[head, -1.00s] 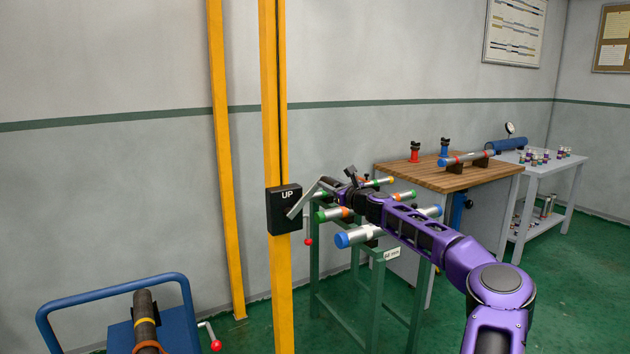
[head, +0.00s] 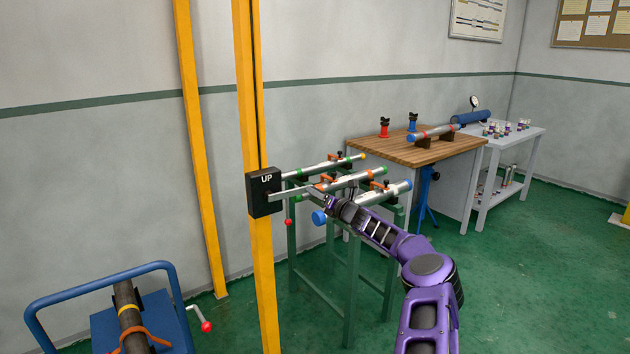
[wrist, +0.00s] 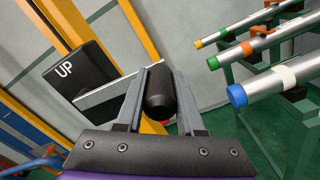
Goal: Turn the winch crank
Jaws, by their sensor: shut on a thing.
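The winch is a black box (head: 264,194) marked "UP" on a yellow post. It also shows at the left of the wrist view (wrist: 80,70). Its flat grey crank arm (head: 290,194) reaches right from the box, nearly level in the head view, with a slight rise. In the wrist view the arm (wrist: 108,91) runs to a black round handle (wrist: 160,95) between my fingers. My gripper (wrist: 160,76) is shut on this handle. In the head view my gripper (head: 326,198) hides the handle.
A green rack (head: 350,275) of pipes stands close behind my gripper. A blue cart (head: 98,272) with a dark pipe stands at lower left, near a crank with a red knob (head: 206,326). A wooden bench (head: 420,150) is further back.

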